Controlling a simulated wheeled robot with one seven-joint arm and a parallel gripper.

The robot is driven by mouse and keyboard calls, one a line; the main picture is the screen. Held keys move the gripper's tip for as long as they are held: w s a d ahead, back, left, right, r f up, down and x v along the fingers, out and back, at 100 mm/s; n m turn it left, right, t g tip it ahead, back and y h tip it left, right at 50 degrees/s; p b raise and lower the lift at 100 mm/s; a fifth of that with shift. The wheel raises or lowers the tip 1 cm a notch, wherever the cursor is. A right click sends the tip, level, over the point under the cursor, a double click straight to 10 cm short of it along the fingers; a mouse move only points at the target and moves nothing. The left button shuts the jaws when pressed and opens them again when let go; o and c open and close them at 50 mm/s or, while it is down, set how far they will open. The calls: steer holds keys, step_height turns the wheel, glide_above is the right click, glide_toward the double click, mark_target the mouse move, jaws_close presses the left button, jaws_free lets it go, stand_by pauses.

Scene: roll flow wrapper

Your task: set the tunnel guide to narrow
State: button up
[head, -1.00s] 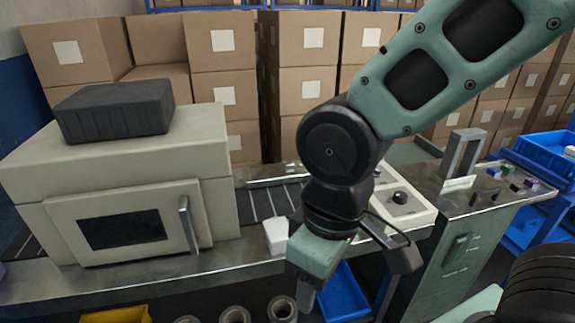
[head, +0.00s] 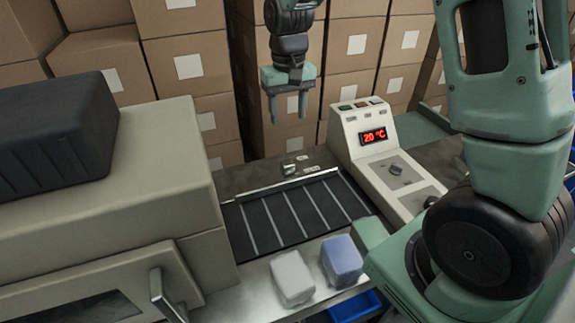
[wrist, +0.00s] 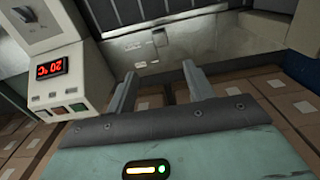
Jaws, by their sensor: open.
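A thin metal rail (head: 282,186), which looks like the tunnel guide, runs along the far side of the dark slatted belt (head: 290,214). A small pale fitting (head: 289,168) sits on the metal deck just behind the rail. It also shows in the wrist view as a small fitting (wrist: 160,40) beside a pale plate. I cannot read the guide's setting. My gripper (head: 287,107) hangs above and behind the rail, fingers down, apart from everything. In the wrist view my gripper (wrist: 160,73) is open and empty, with the fitting beyond its fingertips.
A control box (head: 385,160) with a red "20 °C" display and a knob stands right of the belt. The beige tunnel housing (head: 130,180) with a black case (head: 55,130) on top is at left. White (head: 292,278) and blue (head: 341,260) blocks sit in front. Cartons stand behind.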

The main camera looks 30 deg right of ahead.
mark_target(288, 163)
step_height(288, 163, down, 17)
steer(key=shift+f+p, duration=0.15)
steer(key=shift+p, duration=0.35)
steer(key=shift+c, duration=0.3)
